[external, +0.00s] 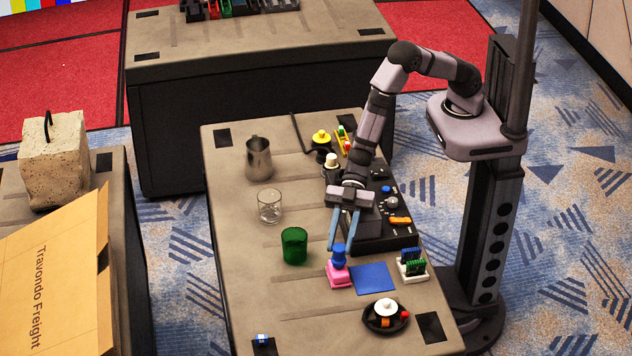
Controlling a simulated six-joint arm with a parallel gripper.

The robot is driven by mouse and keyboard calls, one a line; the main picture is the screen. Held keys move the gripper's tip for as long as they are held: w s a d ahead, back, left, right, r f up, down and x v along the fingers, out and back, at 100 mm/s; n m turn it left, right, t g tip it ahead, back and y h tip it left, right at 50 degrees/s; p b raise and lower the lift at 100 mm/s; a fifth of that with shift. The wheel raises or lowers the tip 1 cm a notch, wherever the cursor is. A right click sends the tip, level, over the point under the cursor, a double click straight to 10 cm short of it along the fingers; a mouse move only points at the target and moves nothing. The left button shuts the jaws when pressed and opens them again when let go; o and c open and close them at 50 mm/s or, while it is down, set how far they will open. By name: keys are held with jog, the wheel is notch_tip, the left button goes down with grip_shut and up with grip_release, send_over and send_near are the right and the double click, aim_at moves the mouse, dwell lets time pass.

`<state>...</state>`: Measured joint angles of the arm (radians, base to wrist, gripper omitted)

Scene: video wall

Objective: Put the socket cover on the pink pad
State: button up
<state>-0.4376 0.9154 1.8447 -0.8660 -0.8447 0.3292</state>
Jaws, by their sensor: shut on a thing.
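My gripper (342,246) points down near the front of the table, its two light blue fingers closed on a small blue piece (339,260). This blue piece looks like the socket cover, but it is too small to be sure. Directly below it is a small pink block-like thing (340,277), the only pink thing I make out on the table. The blue piece appears to be upright and over the pink thing. I cannot tell whether they touch or a small gap is between them.
A flat blue square (371,278) lies right beside the pink thing. A green cup (294,245), clear glass (269,206) and metal pitcher (258,158) stand left. A black control box (380,215), green-and-blue rack (412,264) and dark dish (386,316) are near the right edge.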

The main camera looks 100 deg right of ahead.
jog(key=shift+f, duration=0.2)
jog(key=o, duration=1)
jog(key=shift+r, duration=0.2)
jog(key=b+v, duration=0.1)
jog(key=v, duration=1.1)
jog(key=shift+b, duration=0.4)
